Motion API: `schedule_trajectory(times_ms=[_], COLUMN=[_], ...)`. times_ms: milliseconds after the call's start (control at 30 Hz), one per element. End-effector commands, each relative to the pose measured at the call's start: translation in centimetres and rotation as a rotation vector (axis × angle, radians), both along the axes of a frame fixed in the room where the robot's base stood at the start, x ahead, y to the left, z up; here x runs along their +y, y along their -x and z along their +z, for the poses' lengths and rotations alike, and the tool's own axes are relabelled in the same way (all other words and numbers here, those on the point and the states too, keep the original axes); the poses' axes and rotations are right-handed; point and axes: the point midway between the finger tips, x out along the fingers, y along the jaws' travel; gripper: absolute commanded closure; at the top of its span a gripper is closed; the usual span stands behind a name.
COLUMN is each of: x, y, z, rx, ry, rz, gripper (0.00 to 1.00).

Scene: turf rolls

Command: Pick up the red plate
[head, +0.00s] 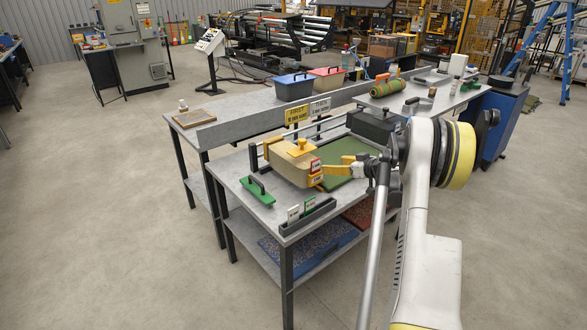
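No plate with a handle that is clearly red shows in the head view. Small red patches (315,166) show on the right end of a tan block (292,162) with yellow fittings. A flat red surface (358,214) lies on the lower shelf, partly hidden by my arm. My gripper (335,171) reaches left over the table, close to the right end of the tan block. Whether it touches the block or the red patches, and whether its fingers are open, is too small to tell.
A green mat (345,155) lies behind my gripper. A grey holder with small cards (306,214) stands at the table's front edge. Blue (294,87) and red (327,80) bins stand on the bench behind. A green roll (387,88) lies farther right. The floor at left is clear.

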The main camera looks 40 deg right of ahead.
Motion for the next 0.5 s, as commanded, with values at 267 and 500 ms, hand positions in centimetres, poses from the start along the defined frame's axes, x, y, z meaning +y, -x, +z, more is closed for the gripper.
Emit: schedule_trajectory(times_ms=[267, 500], x=[0.3, 0.5], y=[-3.7, -5.8], z=[-1.8, -2.7], rx=[-0.001, -0.001], ry=[0.000, 0.000], rz=[0.002, 0.001], gripper=[0.30, 0.30])
